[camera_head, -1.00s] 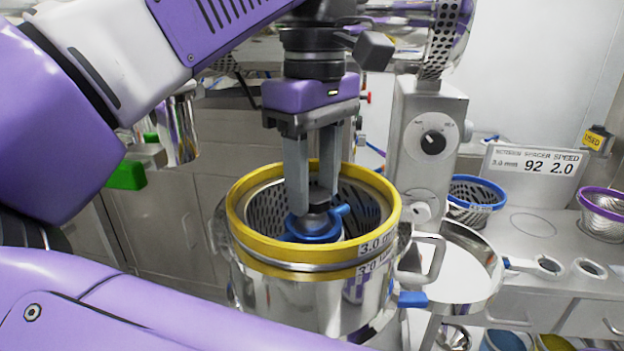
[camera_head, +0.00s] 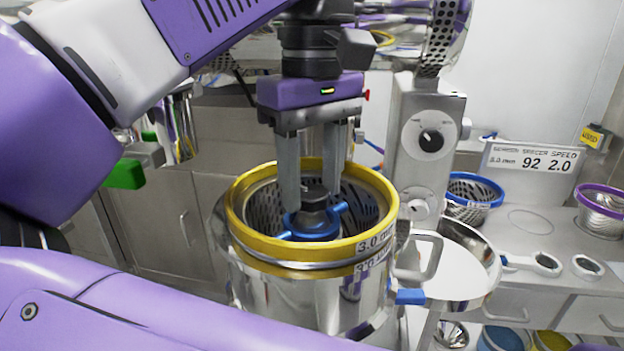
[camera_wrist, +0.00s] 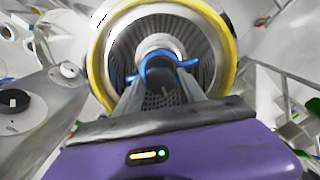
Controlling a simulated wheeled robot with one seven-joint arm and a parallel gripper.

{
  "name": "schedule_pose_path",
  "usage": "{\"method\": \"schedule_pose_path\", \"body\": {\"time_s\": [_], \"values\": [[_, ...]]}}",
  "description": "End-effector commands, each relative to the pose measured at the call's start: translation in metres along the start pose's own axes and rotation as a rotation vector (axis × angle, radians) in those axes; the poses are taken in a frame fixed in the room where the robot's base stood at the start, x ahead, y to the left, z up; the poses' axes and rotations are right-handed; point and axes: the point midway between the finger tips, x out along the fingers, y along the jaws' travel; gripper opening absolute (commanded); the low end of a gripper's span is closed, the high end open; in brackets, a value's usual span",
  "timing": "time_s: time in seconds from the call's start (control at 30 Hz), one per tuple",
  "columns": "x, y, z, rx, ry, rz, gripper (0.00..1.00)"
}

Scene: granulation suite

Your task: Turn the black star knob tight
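The black star knob (camera_head: 314,194) sits on top of a blue-armed hub (camera_head: 316,228) in the middle of a perforated basket with a yellow rim (camera_head: 244,236). In the wrist view the dark knob (camera_wrist: 160,81) lies between my fingers, with blue arms (camera_wrist: 146,72) spreading beyond it. My gripper (camera_head: 312,201) points down into the basket. Its two fingers are apart, one either side of the knob, with a visible gap, and hold nothing. The knob's lower part and its seating on the hub are partly hidden.
The steel housing (camera_head: 310,295) surrounds the basket, and its rim stands around my fingers. A grey column with a black dial (camera_head: 431,140) rises close on the right. A blue-rimmed basket (camera_head: 468,200) and a purple-rimmed basket (camera_head: 603,210) stand on the bench.

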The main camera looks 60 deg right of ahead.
Motion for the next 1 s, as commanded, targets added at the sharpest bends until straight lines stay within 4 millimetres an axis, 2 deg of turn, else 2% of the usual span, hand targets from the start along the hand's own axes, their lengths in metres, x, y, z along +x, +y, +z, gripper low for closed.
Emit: {"method": "schedule_pose_path", "body": {"time_s": [0.03, 0.07, 0.43, 0.57, 0.8, 1.0], "values": [[0.000, 0.000, 0.000, 0.000, 0.000, 0.000, 0.59], [0.000, 0.000, 0.000, 0.000, 0.000, 0.000, 0.64], [-0.004, 0.000, 0.000, -0.003, 0.000, -0.001, 0.64], [-0.020, 0.000, 0.000, -0.004, 0.002, -0.002, 0.64], [-0.059, 0.000, 0.000, -0.004, 0.001, -0.002, 0.64], [-0.076, 0.000, 0.000, -0.002, 0.000, -0.001, 0.64]]}}
